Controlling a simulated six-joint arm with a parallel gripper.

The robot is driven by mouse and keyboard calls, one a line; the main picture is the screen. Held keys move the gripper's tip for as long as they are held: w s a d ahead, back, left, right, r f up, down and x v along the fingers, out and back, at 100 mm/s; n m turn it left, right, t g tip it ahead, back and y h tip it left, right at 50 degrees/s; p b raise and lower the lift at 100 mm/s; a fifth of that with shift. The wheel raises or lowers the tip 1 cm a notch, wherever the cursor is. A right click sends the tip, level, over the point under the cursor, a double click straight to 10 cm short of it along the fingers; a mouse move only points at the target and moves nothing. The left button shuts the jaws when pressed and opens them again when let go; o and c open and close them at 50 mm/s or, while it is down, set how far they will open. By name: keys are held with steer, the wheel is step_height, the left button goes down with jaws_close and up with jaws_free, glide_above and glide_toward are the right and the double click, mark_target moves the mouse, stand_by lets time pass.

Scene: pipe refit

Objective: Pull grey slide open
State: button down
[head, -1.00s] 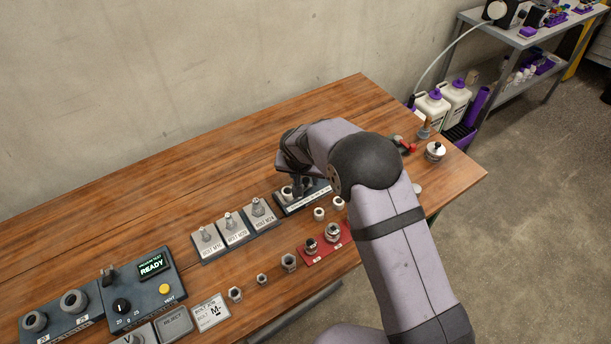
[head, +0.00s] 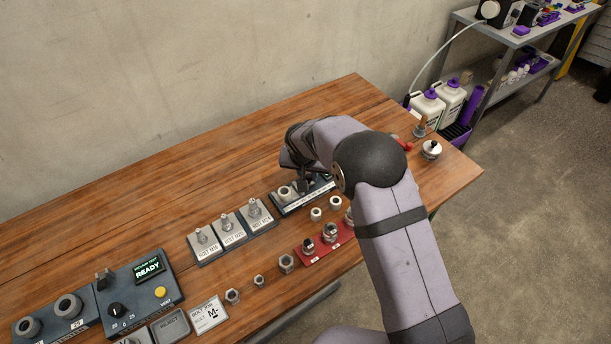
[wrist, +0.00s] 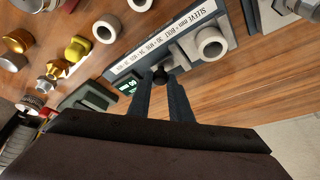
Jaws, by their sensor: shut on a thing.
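The sleeve gauge (wrist: 222,15) is a dark bar with a white printed strip, lying on the wooden table; in the head view the gauge (head: 285,209) is partly hidden by my arm. Its grey slide (wrist: 178,58) lies along the bar, with a small black knob (wrist: 160,74) close to it. My gripper (wrist: 163,84) is shut on this knob, its two dark fingers to either side. A pale ring-shaped end (wrist: 211,42) stands up at one end of the gauge. In the head view my gripper (head: 304,187) is above the bar, its tips mostly hidden.
White sleeves (head: 316,214) stand in front of the gauge. A red tray (head: 325,246) with metal fittings is nearer me. Bolt plates (head: 229,232) are to the left, and a control box (head: 140,290) reading READY is farther left. The table behind the gauge is clear.

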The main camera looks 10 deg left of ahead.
mark_target(308, 193)
steer(key=c, duration=1.6)
jaws_free()
steer(key=shift+w+d, duration=0.25)
steer(key=shift+c, duration=0.2)
steer(key=shift+s+a, duration=0.1)
steer(key=shift+r, duration=0.15)
steer(key=b+v, duration=0.2)
steer(key=v, duration=0.5)
steer(key=s+d+r+g, duration=0.1)
steer(key=s+d+g, duration=0.1)
steer(key=s+d, duration=0.75)
steer(key=s+d+r+g, duration=0.1)
steer(key=s+d, duration=0.6)
steer(key=d, duration=0.6)
steer(key=s+d+f+g, duration=0.1)
steer(key=s+d, duration=0.3)
steer(key=s, duration=0.7)
